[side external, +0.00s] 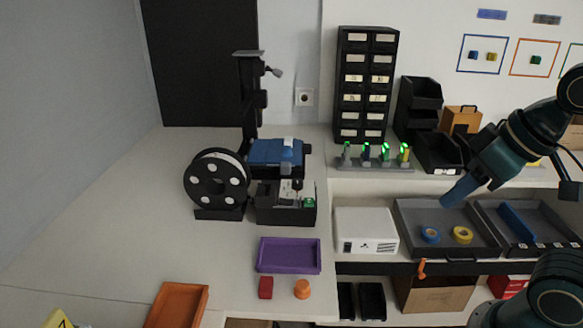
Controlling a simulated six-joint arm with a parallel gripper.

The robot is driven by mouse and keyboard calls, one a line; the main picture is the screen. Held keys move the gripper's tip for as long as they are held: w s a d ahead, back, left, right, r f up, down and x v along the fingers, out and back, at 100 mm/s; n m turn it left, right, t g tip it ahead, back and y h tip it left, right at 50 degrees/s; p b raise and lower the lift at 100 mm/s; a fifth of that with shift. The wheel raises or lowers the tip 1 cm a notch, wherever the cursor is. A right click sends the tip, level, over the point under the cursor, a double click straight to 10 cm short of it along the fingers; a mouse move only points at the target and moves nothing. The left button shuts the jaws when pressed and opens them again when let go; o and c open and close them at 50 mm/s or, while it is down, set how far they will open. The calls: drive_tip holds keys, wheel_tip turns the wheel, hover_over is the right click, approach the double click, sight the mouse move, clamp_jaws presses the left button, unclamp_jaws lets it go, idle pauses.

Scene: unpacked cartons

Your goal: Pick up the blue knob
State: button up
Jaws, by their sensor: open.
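I cannot make out a blue knob for certain in the side external view. A small orange knob-shaped piece (302,290) stands on the white table near the front, beside a red block (265,288). A blue ring (430,233) and a yellow ring (463,235) lie in a dark grey tray (408,216) at the right. My gripper (456,194) is at the lower left end of my arm, above the back of that tray and apart from the rings. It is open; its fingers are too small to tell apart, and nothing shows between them.
A purple tray (289,269) lies behind the red block. An orange tray (205,296) is at the front left. A black spool (217,180) and a blue-topped machine (276,153) stand behind. A white box (365,243) adjoins the grey tray.

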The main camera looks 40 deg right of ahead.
drive_tip(key=shift+w, duration=0.1)
drive_tip(key=w+r+n+t+y, duration=0.1)
drive_tip(key=w+n, duration=0.2)
drive_tip(key=w, duration=1)
drive_tip(key=n+t+y, duration=0.1)
drive_tip(key=t+y, duration=0.3)
drive_tip(key=t, duration=0.2)
approach(289, 148)
drive_tip(key=v, duration=0.3)
drive_tip(key=shift+w+d, duration=0.1)
drive_tip(key=shift+d, duration=0.15)
drive_tip(key=shift+f, duration=0.1)
drive_tip(key=shift+x, duration=4.3)
drive_tip(key=shift+a, duration=0.1)
drive_tip(key=shift+x, duration=2.55)
